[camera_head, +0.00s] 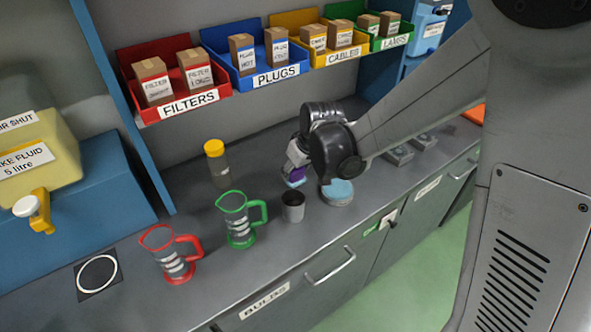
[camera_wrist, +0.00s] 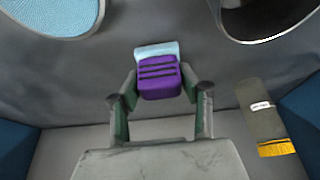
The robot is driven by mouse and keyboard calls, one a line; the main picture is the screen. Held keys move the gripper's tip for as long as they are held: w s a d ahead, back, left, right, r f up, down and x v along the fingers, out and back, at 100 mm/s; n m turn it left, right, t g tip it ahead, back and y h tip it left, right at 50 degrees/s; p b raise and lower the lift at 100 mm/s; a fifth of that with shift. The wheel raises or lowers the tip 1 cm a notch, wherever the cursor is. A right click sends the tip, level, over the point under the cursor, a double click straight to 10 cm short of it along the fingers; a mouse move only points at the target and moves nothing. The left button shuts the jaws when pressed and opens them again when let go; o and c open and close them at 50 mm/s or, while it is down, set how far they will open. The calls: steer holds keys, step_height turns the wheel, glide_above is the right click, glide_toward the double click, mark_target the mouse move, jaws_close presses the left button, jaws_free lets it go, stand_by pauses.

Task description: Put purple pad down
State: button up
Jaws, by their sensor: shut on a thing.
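My gripper (camera_head: 296,165) is above the grey counter (camera_head: 225,283) in the head view, pointing down. It is shut on the purple pad (camera_wrist: 158,84), a purple ribbed block with a pale blue layer at its far end. In the wrist view the pad sits between both fingers. In the head view only a small part of the pad shows below the gripper. The pad seems to be held just above the counter; whether it touches cannot be told. A round tin with a light blue top (camera_head: 338,191) stands to the right, also seen in the wrist view (camera_wrist: 48,14).
A dark cup (camera_head: 293,206) stands close by the pad. A green-rimmed jug (camera_head: 238,222), a red-rimmed jug (camera_head: 168,255) and a yellow-capped bottle (camera_head: 217,165) stand further left. Labelled bins (camera_head: 182,102) hang along the back wall. Metal blocks (camera_head: 399,155) lie at right.

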steer(key=shift+f, duration=0.3)
steer(key=o, duration=1.3)
steer(key=shift+o, duration=0.2)
steer(key=shift+r, duration=0.15)
steer(key=v, duration=1.2)
steer(key=s+d+r+m+t+h, duration=0.1)
steer(key=s+d+r+m, duration=0.2)
steer(key=s+d, duration=0.4)
steer(key=s+d+r+m+t+h, duration=0.1)
steer(key=s+d+r+m+t, duration=0.1)
steer(key=s+d, duration=0.6)
steer(key=s+r+m, duration=0.1)
steer(key=s, duration=0.4)
steer(key=shift+s+r+m+h, duration=0.2)
steer(key=shift+r+m+h, duration=0.1)
steer(key=shift+r, duration=0.05)
